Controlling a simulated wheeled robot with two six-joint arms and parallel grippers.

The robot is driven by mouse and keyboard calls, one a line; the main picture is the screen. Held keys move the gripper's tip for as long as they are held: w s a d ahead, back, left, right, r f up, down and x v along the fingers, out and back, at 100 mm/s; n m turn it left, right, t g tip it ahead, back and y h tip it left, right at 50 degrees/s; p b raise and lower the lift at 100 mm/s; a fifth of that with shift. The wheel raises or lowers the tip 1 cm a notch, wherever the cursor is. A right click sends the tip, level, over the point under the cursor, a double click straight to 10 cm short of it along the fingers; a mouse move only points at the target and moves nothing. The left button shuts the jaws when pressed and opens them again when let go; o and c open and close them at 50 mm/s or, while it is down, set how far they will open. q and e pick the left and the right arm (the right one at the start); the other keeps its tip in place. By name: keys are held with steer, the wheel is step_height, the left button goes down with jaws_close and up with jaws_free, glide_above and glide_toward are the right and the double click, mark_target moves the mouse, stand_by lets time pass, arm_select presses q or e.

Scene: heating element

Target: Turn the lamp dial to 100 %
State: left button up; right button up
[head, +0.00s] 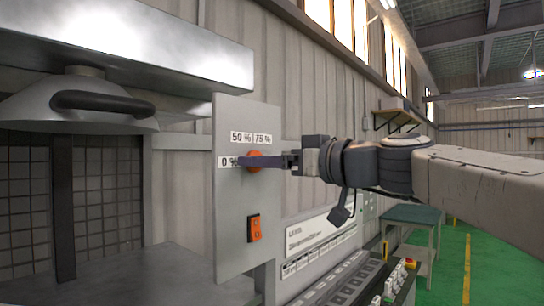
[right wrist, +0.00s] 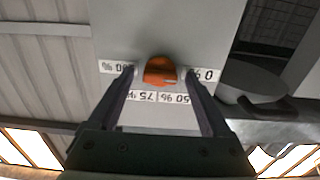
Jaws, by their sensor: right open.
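The lamp dial (head: 254,160) is an orange knob on a grey upright panel (head: 233,208), with labels 0 %, 50 % and 75 % around it. In the head view my right gripper (head: 246,161) comes in from the right and partly covers the dial and the 100 % side. In the right wrist view the dial (right wrist: 160,70) sits between the two dark fingertips of my open right gripper (right wrist: 158,73), with a visible gap on each side. That view is upside down and also shows the 100 % label (right wrist: 116,68), partly covered by a finger. My left gripper is not in view.
An orange rocker switch (head: 254,228) sits lower on the panel. A lamp hood with a dark handle (head: 100,102) hangs at the left. A console with rows of keys (head: 340,285) lies below right. A green-topped table (head: 412,214) stands farther back.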

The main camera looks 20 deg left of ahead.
jaws_close()
